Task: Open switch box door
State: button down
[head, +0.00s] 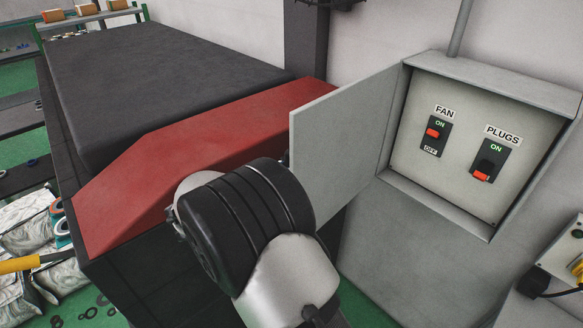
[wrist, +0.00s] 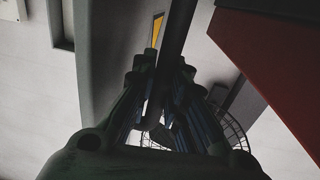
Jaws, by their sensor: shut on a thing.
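The grey switch box (head: 480,135) is on the wall at the right in the head view. Its door (head: 340,135) stands wide open, swung out to the left from the box's left edge. Inside, the FAN switch (head: 436,135) and the PLUGS switch (head: 489,160) show with orange toggles. My arm is in front of the door's free edge, and my fingers are hidden in the head view. In the wrist view my gripper (wrist: 160,75) has its dark fingers either side of a dark upright bar, which seems to be part of the door seen edge-on.
A machine with a red sloped panel (head: 200,155) and a dark top (head: 160,80) stands left of the door, close to my arm. A grey conduit (head: 461,28) runs up from the box. A socket with a plugged-in cable (head: 540,283) is at lower right.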

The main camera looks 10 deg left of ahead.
dwell(0.3)
jog(key=c, duration=1.7)
grip_release()
jog(key=shift+s+a, duration=0.15)
jog(key=shift+a, duration=0.1)
jog(key=shift+o, duration=0.7)
jog(key=shift+d, duration=0.15)
jog(key=v, duration=1.2)
